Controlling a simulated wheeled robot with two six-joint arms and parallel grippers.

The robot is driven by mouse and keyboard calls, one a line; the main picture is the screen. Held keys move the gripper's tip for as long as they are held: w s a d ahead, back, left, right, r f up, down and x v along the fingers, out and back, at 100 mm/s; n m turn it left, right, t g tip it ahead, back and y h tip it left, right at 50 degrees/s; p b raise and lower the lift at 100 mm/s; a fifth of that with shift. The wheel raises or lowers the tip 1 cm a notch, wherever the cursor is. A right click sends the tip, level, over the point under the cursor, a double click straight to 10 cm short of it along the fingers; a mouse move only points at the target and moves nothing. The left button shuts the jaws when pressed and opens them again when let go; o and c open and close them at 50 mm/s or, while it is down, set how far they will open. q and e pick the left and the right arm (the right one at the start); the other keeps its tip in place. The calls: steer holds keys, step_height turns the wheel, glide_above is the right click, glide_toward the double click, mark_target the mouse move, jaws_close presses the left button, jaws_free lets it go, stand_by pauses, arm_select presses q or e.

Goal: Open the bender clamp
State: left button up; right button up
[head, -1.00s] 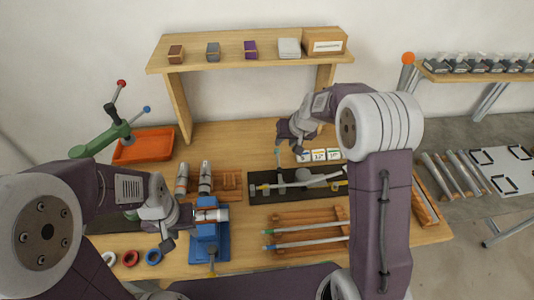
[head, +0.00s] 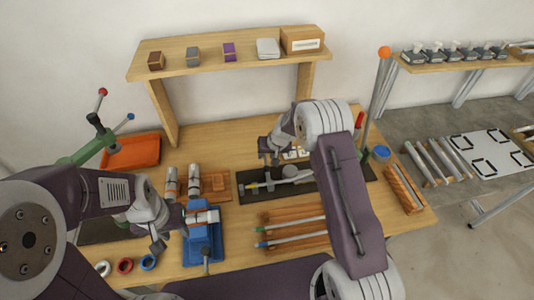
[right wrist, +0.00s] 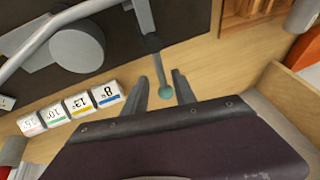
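The tube bender (head: 284,177) sits on a dark base plate (head: 305,190) in the middle of the table. In the right wrist view its grey round die (right wrist: 77,50) and a dark lever (right wrist: 154,45) show. My right gripper (right wrist: 162,90) is open, with one finger on each side of the knob and visible gaps between. In the head view my right gripper (head: 269,156) is at the bender's back left, and the knob is hidden. My left gripper (head: 170,230) looks open and empty beside the blue vise (head: 203,248).
Number-marked blocks (right wrist: 78,104) stand close to my right gripper. The vise holds a pale tube piece (head: 203,216). A rack with tubes (head: 295,232) lies in front of the bender, an orange tray (head: 131,152) at the back left. A wooden shelf (head: 230,62) spans the back.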

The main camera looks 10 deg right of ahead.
steer(key=shift+a, duration=0.2)
jaws_close()
stand_by(1.2)
